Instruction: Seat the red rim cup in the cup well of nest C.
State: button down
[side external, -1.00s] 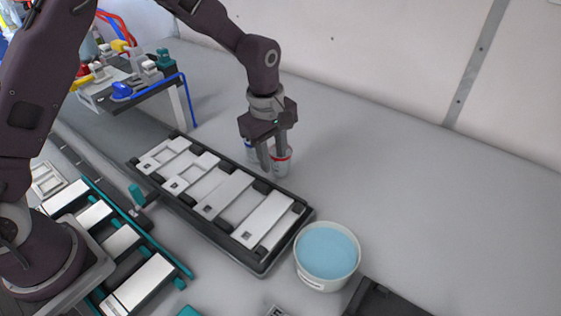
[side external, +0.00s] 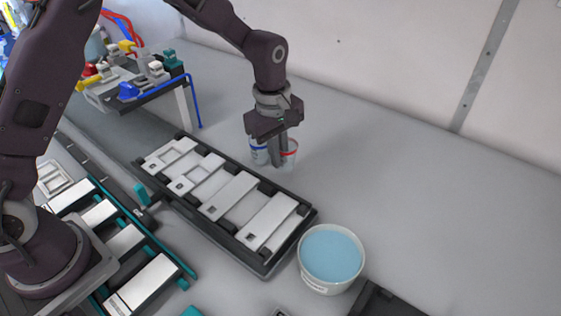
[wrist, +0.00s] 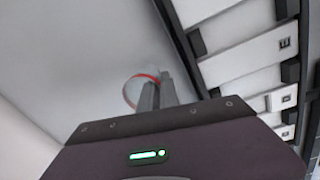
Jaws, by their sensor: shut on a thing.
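The red rim cup (side external: 291,155) is a pale cup with a red band, on the far side of the dark tray of white plates. My gripper (side external: 279,161) points down and is shut on the cup's wall at its near-left side. In the wrist view the red rim (wrist: 128,90) curves left from the closed fingers (wrist: 156,92); the cup's body is hard to see. A small gap under the cup cannot be judged. The dark tray (side external: 238,260) holds several white plates, some with square openings. I cannot read which nest is C.
A blue-banded cup (side external: 258,153) stands close left of the red one. A white tub of blue liquid (side external: 331,256) stands at the tray's right end. A raised bench with coloured fittings (side external: 140,88) is at the back left. The grey floor to the right is clear.

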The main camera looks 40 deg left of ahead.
jog(key=r, duration=0.7)
jog(key=shift+a+r, duration=0.2)
jog(key=shift+a, duration=0.1)
jog(key=s+a+n, duration=0.2)
jog(key=s+a, duration=0.2)
jog(key=a, duration=0.4)
jog(key=s+a+n, duration=0.2)
jog(key=s+a, duration=0.1)
jog(key=a, duration=0.5)
jog(key=s+a+f, duration=0.1)
jog(key=s+a, duration=0.1)
jog(key=s+a+f+n, duration=0.1)
jog(key=s+a, duration=0.1)
jog(key=s, duration=0.1)
jog(key=s+a+f+n, duration=0.1)
jog(key=s, duration=0.1)
jog(key=shift+s+a+f, duration=0.25)
jog(key=shift+a, duration=0.15)
jog(key=shift+f, duration=0.4)
jog(key=shift+f, duration=0.1)
jog(key=shift+f, duration=0.9)
